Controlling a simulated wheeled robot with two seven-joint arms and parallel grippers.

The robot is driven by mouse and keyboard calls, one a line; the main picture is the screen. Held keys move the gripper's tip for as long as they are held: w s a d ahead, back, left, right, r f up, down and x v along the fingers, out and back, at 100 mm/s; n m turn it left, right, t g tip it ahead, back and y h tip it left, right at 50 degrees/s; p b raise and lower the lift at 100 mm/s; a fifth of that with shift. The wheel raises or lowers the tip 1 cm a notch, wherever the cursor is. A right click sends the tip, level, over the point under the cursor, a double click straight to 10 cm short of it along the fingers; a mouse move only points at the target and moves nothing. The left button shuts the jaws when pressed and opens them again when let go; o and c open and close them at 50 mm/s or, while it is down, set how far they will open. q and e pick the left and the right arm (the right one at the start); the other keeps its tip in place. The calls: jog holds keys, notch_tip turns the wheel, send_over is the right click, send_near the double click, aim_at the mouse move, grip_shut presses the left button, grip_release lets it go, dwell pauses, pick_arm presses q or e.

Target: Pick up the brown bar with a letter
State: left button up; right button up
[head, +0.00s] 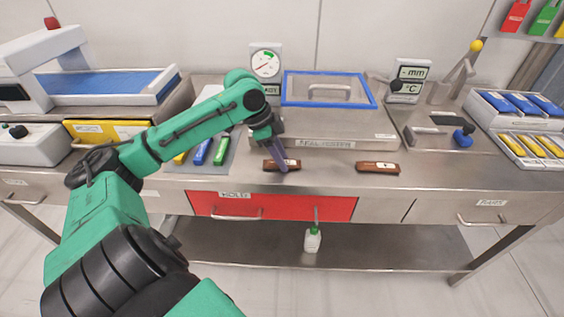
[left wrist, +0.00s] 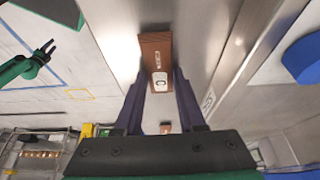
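A brown bar (head: 282,165) lies at the front of the steel worktop, under my left gripper (head: 279,160). In the left wrist view the bar (left wrist: 155,50) carries a white label with a dark letter, possibly C. The left fingers (left wrist: 161,84) flank it closely, with no clear gap, and look shut on it. I cannot tell if it is off the worktop. A second brown bar (head: 377,168) with a pale label lies to the right, apart. My right gripper (left wrist: 46,47) shows small in the left wrist view, its fingers apart and empty.
A blue-framed lidded box (head: 328,104) stands behind the bars. Blue and green handled tools (head: 203,151) lie to the left. A red drawer (head: 280,207) marked HOLD is below. Worktop between the two bars is clear.

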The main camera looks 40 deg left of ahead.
pick_arm(q)
grip_shut()
